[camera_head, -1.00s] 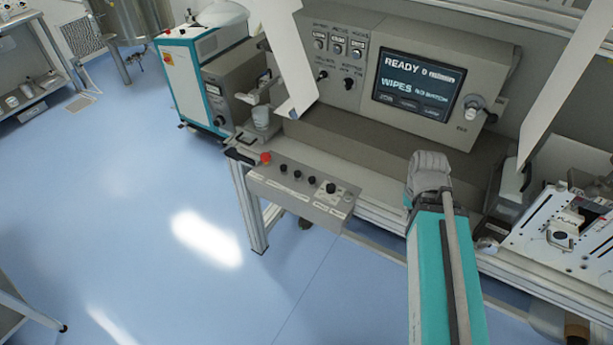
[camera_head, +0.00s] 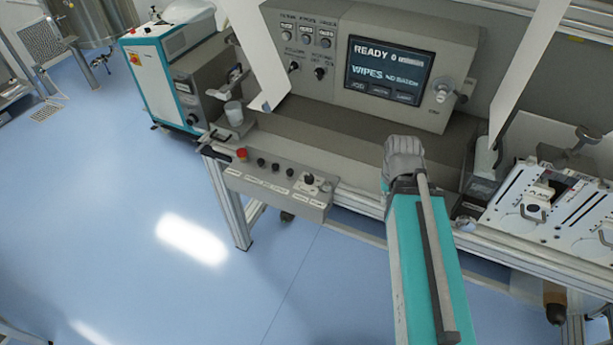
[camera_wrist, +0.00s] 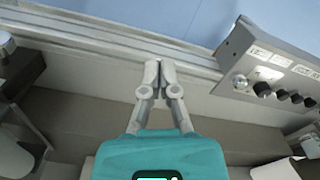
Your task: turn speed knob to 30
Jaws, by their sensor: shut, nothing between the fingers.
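A sloped grey control box (camera_head: 270,193) is fixed to the front rail of the machine. It carries a red button (camera_head: 241,154) and several black knobs. The largest black knob (camera_head: 308,179) is near its right end; it also shows in the wrist view (camera_wrist: 262,88). The labels are too small to read, so I cannot tell which knob sets speed or its setting. In the wrist view my gripper (camera_wrist: 158,72) is shut and empty, with its tips over the rail, apart from the box and left of the knobs. In the head view its fingers are not distinct.
A screen (camera_head: 388,72) reading READY and 0 stands on the upright panel, with more knobs (camera_head: 293,68) beside it. White web sheets (camera_head: 262,55) hang in front. A white-plated unit (camera_head: 530,190) is at the right. The floor (camera_head: 130,210) in front is clear.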

